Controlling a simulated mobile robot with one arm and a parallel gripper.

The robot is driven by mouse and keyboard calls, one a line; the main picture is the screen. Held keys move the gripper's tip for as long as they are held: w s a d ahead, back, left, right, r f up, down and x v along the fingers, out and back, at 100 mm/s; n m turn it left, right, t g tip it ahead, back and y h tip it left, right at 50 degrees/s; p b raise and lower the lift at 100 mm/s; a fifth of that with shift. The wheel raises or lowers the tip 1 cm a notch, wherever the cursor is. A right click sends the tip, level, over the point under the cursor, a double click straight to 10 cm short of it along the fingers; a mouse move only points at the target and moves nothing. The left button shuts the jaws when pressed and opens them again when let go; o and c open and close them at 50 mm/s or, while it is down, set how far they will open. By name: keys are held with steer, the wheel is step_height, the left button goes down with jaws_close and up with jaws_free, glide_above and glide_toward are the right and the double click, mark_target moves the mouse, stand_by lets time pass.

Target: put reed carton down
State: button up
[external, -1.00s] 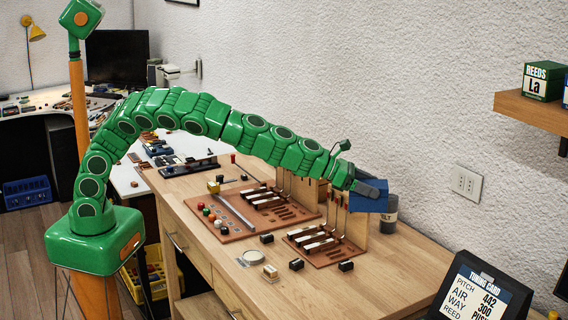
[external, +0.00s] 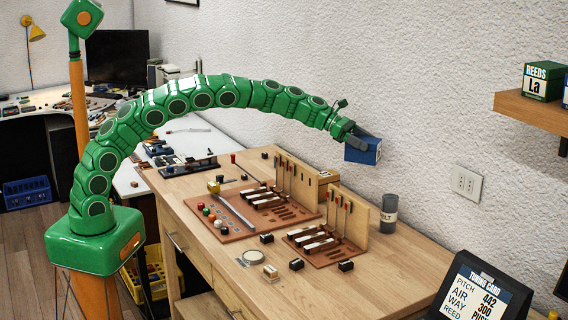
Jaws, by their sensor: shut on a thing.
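My gripper (external: 354,134) is at the end of the green arm, in the air above the back part of the wooden workbench. It is shut on a blue reed carton (external: 362,152), which hangs slightly tilted from the jaws near the textured wall. A pale label shows on the carton's right edge; its text is too small to read. Another reed carton, green with a white label reading "REEDS La" (external: 543,82), stands on the wooden wall shelf (external: 530,107) at the right.
Below the carton are a grey felt canister (external: 389,213) and upright wooden panels with key parts (external: 353,222). A tuning card stand (external: 474,289) is at the front right. The bench top (external: 410,265) is clear between them. A wall socket (external: 466,184) is behind.

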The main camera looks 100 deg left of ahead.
steer(key=s+a+f+m+h, duration=0.2)
steer(key=s+a+h, duration=0.1)
steer(key=s+a, duration=2.35)
steer(key=shift+g, duration=0.3)
steer(key=shift+s+d+f, duration=0.1)
steer(key=shift+s+f, duration=0.05)
steer(key=shift+f, duration=2.85)
steer(key=shift+s+d+f, duration=0.15)
steer(key=shift+f, duration=2.85)
steer(key=shift+s+d+f, duration=0.1)
steer(key=shift+s+f, duration=0.05)
steer(key=shift+f, duration=2.85)
steer(key=shift+f, duration=0.1)
steer(key=o, duration=1.3)
steer(key=shift+c, duration=0.2)
steer(key=shift+s, duration=0.1)
steer(key=v, duration=1.2)
steer(key=shift+r, duration=0.2)
